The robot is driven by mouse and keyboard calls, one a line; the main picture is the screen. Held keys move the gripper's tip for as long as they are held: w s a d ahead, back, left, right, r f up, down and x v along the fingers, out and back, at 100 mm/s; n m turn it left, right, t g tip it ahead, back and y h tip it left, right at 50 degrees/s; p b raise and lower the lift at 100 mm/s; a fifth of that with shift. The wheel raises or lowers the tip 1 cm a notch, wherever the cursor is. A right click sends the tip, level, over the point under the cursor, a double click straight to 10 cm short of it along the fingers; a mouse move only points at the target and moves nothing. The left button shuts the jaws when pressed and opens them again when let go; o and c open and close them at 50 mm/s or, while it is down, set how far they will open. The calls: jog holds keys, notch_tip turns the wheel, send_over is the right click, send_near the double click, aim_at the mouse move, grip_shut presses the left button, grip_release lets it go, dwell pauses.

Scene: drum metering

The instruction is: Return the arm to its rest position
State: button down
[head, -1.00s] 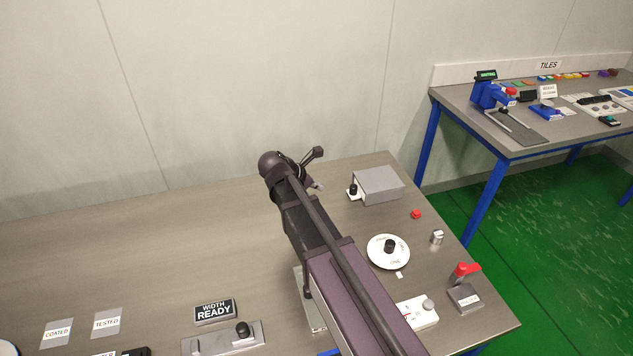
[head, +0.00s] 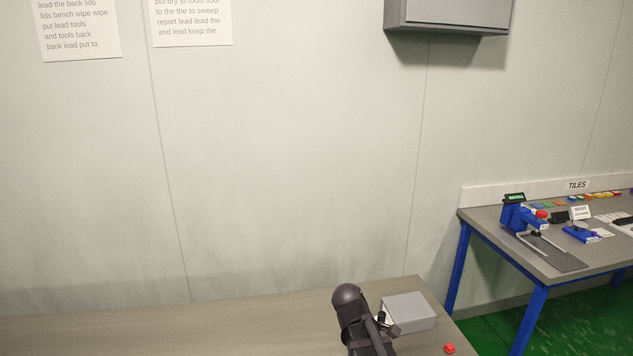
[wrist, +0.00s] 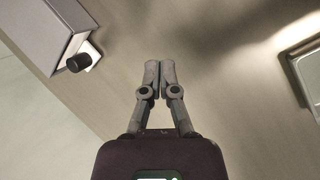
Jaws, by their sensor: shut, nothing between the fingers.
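My arm (head: 362,325) shows at the bottom of the head view, above the back of the near bench, with its dark rounded joint uppermost. My gripper (wrist: 157,68) is in the wrist view, its two grey fingers together and nothing between them. Below it is bare bench top (wrist: 200,80). In the head view the fingers cannot be clearly made out beside the arm.
A grey box (head: 410,311) stands just right of my arm; in the wrist view the box (wrist: 45,30) with a black knob (wrist: 79,62) is at upper left. A pale-rimmed tray-like thing (wrist: 298,75) is at the right. A red button (head: 449,348) lies near the bench's right side.

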jog(key=s+d+m+y, duration=0.1)
jog(key=s+m, duration=0.1)
jog(key=m, duration=0.1)
jog(key=s+m+y+p, duration=0.1)
jog(key=s+m, duration=0.2)
jog(key=s+d+m+g+y, duration=0.1)
jog(key=s+m, duration=0.2)
jog(key=shift+d+m+y, duration=0.3)
jog(key=shift+m, duration=0.1)
jog(key=shift+s+r+m+y, duration=0.1)
jog(key=shift+s+m+y, duration=0.3)
jog(key=shift+s+m, duration=0.5)
jog(key=shift+w, duration=0.25)
